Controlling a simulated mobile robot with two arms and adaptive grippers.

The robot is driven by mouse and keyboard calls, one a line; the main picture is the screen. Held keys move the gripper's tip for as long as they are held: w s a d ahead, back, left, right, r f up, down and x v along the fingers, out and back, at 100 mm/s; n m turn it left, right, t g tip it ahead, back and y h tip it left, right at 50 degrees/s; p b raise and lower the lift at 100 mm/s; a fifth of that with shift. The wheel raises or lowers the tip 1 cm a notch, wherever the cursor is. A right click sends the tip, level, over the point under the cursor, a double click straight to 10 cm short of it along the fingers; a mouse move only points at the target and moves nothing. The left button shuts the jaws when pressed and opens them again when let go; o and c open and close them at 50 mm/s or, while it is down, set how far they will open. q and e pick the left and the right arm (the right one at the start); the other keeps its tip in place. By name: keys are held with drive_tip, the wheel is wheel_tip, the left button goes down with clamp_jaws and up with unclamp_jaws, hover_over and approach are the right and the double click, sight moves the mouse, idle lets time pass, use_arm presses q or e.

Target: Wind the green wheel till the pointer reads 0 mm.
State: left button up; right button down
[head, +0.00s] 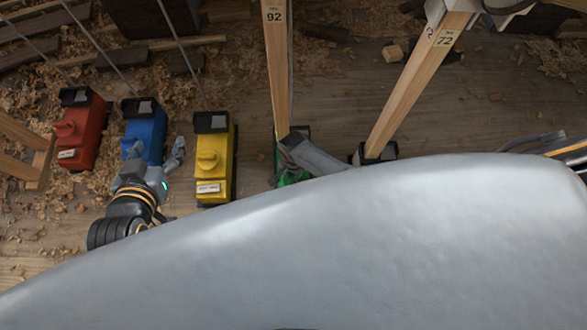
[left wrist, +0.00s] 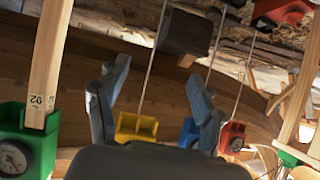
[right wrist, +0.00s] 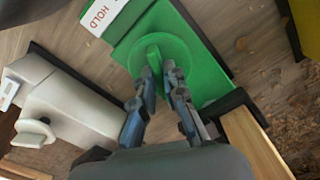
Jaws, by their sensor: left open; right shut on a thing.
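The green wheel (right wrist: 178,62) is a round disc with a raised grip bar on a green box (right wrist: 215,85). My right gripper (right wrist: 164,82) is shut on the wheel's bar in the right wrist view. In the head view the green box (head: 293,178) is mostly hidden.
Red (head: 82,130) and yellow (head: 214,160) boxes flank the blue one. A white box (right wrist: 75,105) with its own wheel sits beside the green one. Wooden posts marked 92 (head: 277,70) and 72 (head: 418,80) rise nearby. Shavings litter the planks.

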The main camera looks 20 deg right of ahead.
use_arm(q)
drive_tip(key=shift+s+a+f+g+y+p, duration=0.15)
drive_tip(key=shift+s+a+f+g, duration=0.2)
drive_tip(key=shift+s+f+g, duration=0.4)
drive_tip(key=shift+s+a+f+g+y+p, duration=0.15)
drive_tip(key=shift+s+a+f+g, duration=0.15)
drive_tip(key=shift+s+f+g, duration=0.35)
use_arm(e)
drive_tip(key=shift+m, duration=1.1)
use_arm(q)
drive_tip(key=shift+s, duration=0.15)
use_arm(e)
drive_tip(key=c, duration=1.4)
unclamp_jaws()
wheel_tip(320, 180, up, 12)
